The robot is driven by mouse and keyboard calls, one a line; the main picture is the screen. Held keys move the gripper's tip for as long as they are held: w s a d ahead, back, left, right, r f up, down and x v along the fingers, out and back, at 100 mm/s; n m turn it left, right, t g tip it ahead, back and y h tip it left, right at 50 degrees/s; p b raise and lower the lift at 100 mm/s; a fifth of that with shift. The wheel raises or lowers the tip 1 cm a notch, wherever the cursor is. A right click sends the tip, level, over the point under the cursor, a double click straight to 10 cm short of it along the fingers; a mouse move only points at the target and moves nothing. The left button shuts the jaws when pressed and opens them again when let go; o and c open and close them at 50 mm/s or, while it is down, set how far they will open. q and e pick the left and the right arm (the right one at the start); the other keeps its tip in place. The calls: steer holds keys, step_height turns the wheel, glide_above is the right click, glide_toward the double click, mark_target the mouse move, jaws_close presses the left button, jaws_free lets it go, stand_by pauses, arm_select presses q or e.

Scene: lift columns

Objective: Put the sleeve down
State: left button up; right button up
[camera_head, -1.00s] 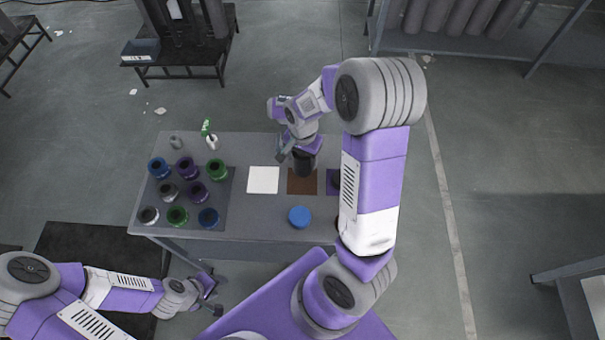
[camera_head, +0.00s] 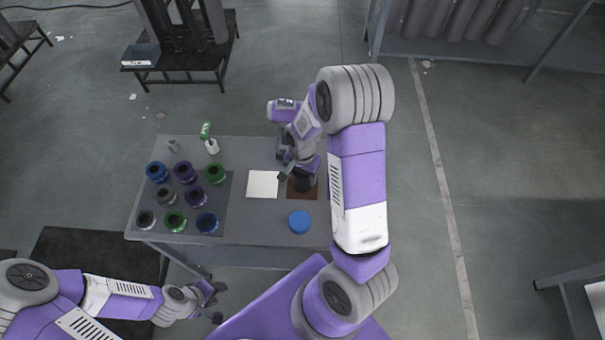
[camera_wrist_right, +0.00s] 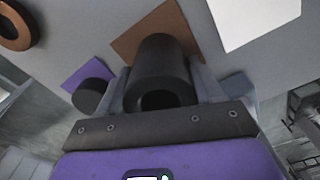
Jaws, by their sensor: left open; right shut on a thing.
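A dark sleeve (camera_wrist_right: 160,75) is between the fingers of my right gripper (camera_wrist_right: 163,92), which is shut on it. In the right wrist view the sleeve stands over a brown square (camera_wrist_right: 130,42); whether it touches the square I cannot tell. In the head view the dark sleeve (camera_head: 304,184) shows just below my right gripper (camera_head: 298,174), over the brown square (camera_head: 304,196), partly hidden by the gripper. My left gripper (camera_head: 214,301) is open and empty, off the table's front left.
A white square (camera_head: 263,184) lies left of the brown one. Several coloured rings stand on a dark mat (camera_head: 219,225) at left. In the right wrist view, a dark cylinder (camera_wrist_right: 89,96) sits by a purple square (camera_wrist_right: 88,72).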

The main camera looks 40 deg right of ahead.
steer(key=o, duration=1.2)
steer(key=shift+r, duration=0.1)
steer(key=shift+r, duration=0.3)
step_height(320, 180, up, 12)
steer(key=p, duration=0.2)
steer(key=shift+f+p, duration=0.25)
steer(key=shift+p, duration=0.05)
steer(key=shift+r, duration=0.1)
